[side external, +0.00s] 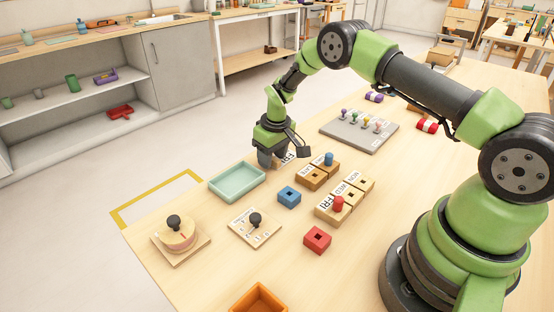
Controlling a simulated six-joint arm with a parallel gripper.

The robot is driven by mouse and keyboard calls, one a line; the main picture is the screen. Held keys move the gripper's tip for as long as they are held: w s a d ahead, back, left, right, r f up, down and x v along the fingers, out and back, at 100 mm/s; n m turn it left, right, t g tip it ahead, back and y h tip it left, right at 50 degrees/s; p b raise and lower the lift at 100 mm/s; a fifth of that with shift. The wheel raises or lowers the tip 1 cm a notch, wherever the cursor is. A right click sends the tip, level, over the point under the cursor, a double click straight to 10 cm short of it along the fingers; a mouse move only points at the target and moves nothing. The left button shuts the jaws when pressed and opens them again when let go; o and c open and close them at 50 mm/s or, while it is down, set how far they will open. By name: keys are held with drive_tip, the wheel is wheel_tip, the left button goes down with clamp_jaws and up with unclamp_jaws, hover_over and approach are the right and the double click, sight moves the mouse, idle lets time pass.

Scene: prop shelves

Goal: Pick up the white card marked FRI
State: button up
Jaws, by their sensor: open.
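A white card marked FRI (289,157) lies on the table just right of my gripper and is partly hidden by it. My gripper (268,163) points down beside the card, its fingers low near the table. It is open, and I see nothing held in it. Whether the fingers stand around the card's edge or only beside it cannot be told. A second FRI label (326,201) shows on a wooden block rack, next to a red peg (338,203).
A green tray (262,190) lies left of my gripper. Wooden blocks with a blue peg (329,158) stand to its right. A blue block (289,197), a red block (317,240), a dial board (180,241) and a grey peg board (345,136) are nearby.

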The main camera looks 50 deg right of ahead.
drive_tip(key=shift+f, duration=0.1)
drive_tip(key=shift+c, duration=0.5)
clamp_jaws()
